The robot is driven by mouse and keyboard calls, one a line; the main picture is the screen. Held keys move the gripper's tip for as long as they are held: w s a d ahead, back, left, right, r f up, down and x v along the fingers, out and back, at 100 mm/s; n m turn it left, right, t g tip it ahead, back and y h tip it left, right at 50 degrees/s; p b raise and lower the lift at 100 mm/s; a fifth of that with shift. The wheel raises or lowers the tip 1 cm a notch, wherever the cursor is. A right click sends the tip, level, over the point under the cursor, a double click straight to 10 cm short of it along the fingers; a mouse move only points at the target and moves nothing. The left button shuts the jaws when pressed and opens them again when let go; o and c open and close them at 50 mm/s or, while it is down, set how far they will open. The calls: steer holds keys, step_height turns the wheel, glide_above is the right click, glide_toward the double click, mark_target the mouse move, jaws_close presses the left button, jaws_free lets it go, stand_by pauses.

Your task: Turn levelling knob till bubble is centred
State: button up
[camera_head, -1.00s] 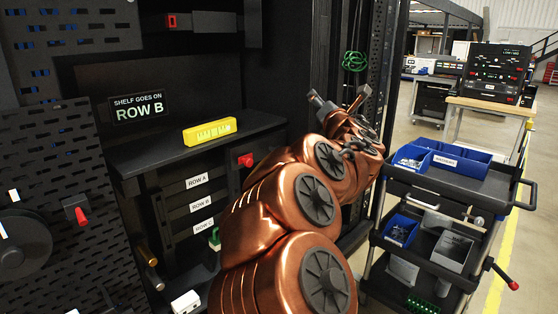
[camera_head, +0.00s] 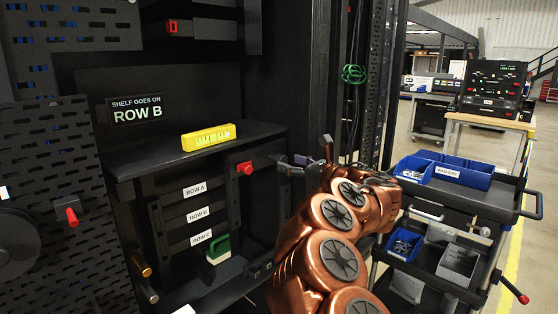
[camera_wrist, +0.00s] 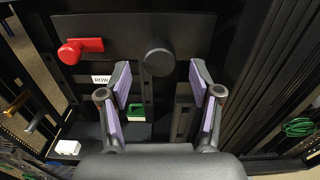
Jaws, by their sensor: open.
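The yellow level (camera_head: 208,136) lies on the black shelf in the head view; its bubble is too small to read. A round black knob (camera_wrist: 158,58) sticks out of a dark panel in the wrist view, ahead of my gripper and between the lines of its fingers. My gripper (camera_wrist: 162,82) is open and empty, its purple-padded fingers on either side and short of the knob. In the head view my gripper (camera_head: 305,160) is in front of the panel, right of the red knob (camera_head: 245,168). The red knob also shows at upper left in the wrist view (camera_wrist: 80,50).
Labels for rows A, B and C (camera_head: 194,189) mark rails below the shelf (camera_head: 160,160). A green-handled item (camera_head: 218,249) sits low in the rack. A cart with blue bins (camera_head: 455,170) stands close on the right of my arm.

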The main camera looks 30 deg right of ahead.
mark_target(284, 160)
steer(key=x, duration=0.5)
steer(key=shift+w, duration=0.25)
steer(key=c, duration=1.2)
steer(key=shift+o, duration=0.2)
